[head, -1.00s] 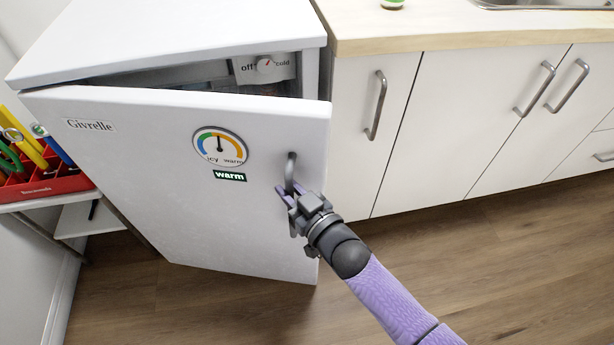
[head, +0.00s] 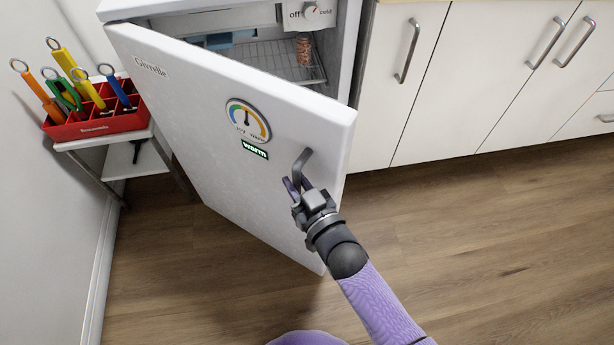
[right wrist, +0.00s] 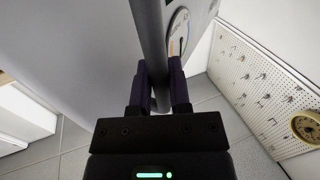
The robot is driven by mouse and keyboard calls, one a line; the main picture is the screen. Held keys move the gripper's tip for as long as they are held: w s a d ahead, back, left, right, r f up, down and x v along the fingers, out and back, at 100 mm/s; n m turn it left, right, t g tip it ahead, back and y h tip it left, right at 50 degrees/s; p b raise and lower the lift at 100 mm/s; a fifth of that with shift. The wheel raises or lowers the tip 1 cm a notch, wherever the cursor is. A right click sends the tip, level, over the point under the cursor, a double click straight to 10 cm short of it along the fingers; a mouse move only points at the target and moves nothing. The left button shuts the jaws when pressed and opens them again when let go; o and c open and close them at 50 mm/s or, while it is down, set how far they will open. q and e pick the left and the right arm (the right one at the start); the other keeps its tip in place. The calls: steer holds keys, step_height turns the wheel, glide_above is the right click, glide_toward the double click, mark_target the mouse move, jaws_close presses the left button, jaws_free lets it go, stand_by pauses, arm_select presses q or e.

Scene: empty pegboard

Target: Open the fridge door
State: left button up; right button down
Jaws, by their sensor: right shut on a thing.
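The white fridge door (head: 190,130) stands partly open, swung out toward me from its left side. Its grey handle (head: 303,165) is near the right edge. My right gripper (head: 297,188) is shut on the handle. In the right wrist view the handle (right wrist: 150,45) runs between the two purple fingers of my right gripper (right wrist: 160,85). Inside the fridge (head: 350,55) a wire shelf (head: 270,62) and a jar (head: 304,48) show. A dial (head: 310,10) marked off and cold is at the top. My left gripper is not in view.
A red tool box (head: 100,127) with coloured tools stands on a small white stand (head: 130,160) left of the door. White cupboards (head: 490,80) line the right. The wooden floor (head: 470,240) in front is clear. A pegboard (right wrist: 265,85) shows in the right wrist view.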

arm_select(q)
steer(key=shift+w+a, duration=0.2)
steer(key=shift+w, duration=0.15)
arm_select(e)
steer(key=shift+s+a, duration=0.45)
steer(key=shift+s, duration=0.05)
steer(key=c, duration=0.6)
jaws_free()
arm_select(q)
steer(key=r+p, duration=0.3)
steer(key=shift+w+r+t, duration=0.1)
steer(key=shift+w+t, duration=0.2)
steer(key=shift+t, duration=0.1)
arm_select(e)
steer(key=v, duration=1)
